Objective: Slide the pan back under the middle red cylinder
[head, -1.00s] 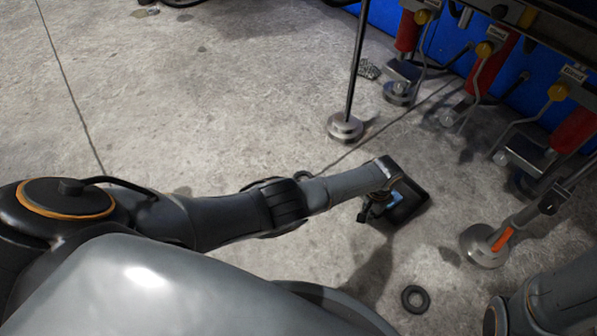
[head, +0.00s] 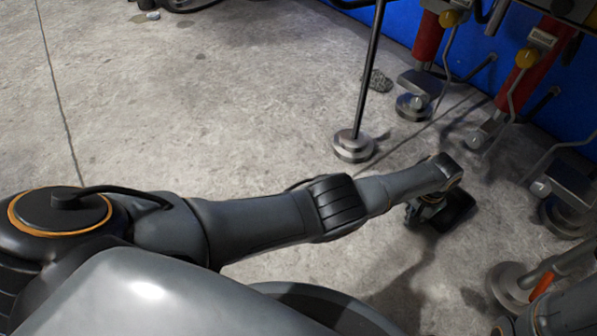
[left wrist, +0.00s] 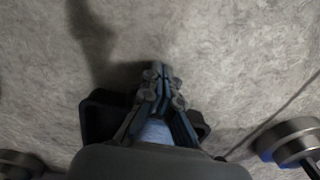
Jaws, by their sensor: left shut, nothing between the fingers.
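In the head view my left arm reaches right, with its gripper (head: 418,212) low over the concrete floor. The left wrist view shows the fingers (left wrist: 158,72) shut together, with nothing between them. A black, rounded, shallow shape (head: 455,212) is right beside the gripper; it shows on both sides of the fingers in the wrist view (left wrist: 97,118). It may be the pan, but I cannot tell whether the fingers touch it. The middle red cylinder (head: 535,75) hangs at the upper right. My right gripper is not in view.
Another red cylinder (head: 428,38) hangs left of it. A round metal base (head: 352,146) with a dark pole stands behind my left arm. Another round base (head: 507,285) stands at lower right.

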